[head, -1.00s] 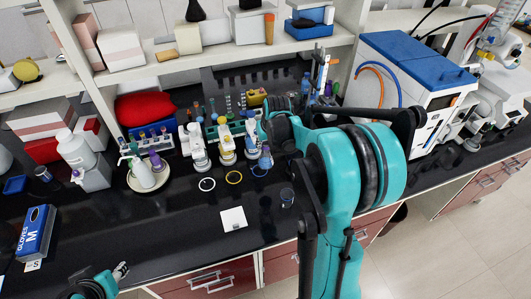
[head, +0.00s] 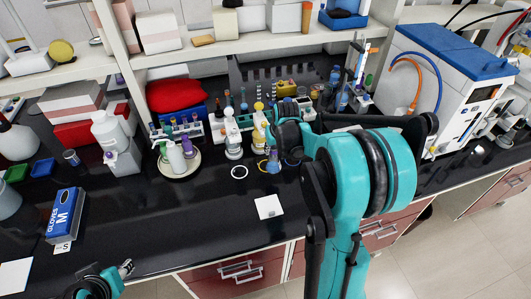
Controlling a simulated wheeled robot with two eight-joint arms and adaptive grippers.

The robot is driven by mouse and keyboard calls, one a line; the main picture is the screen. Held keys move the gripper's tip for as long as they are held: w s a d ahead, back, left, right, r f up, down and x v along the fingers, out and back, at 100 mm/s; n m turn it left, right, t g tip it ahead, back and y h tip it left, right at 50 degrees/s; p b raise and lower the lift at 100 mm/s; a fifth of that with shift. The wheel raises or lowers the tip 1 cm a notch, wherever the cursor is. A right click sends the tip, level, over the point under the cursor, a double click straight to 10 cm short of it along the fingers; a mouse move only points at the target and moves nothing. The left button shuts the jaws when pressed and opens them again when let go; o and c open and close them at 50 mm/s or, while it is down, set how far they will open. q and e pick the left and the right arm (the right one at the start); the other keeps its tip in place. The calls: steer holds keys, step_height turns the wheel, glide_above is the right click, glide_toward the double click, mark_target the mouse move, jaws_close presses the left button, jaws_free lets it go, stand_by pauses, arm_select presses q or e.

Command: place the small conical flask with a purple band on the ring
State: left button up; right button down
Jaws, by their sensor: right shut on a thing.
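A small bluish-violet conical flask (head: 272,164) shows below my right gripper (head: 273,147), which is shut on it. My own arm hides most of that gripper, and the flask's band is too small to make out. The flask is just right of the yellow ring (head: 262,166), overlapping it in the picture; I cannot tell whether it touches the bench. A white ring (head: 239,172) lies bare to the left. A blue ring (head: 291,162) shows partly at the right beside my arm. My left gripper (head: 126,268) is low at the front left, away from the flasks; its opening is unclear.
A round plate (head: 165,171) with bottles and a tube rack stand to the left. A white square (head: 268,207) lies in front.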

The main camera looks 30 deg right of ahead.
mark_target(272, 160)
steer(key=f, duration=0.4)
steer(key=f+b, duration=0.1)
steer(key=f, duration=0.1)
steer(key=shift+a+f, duration=0.15)
steer(key=shift+a, duration=0.1)
steer(key=w+d+f, duration=0.1)
steer(key=w+d, duration=0.1)
steer(key=w, duration=0.5)
steer(key=shift+w, duration=0.4)
steer(key=shift+b, duration=0.3)
steer(key=shift+f, duration=0.2)
steer(key=c, duration=1.2)
jaws_free()
steer(key=shift+r, duration=0.1)
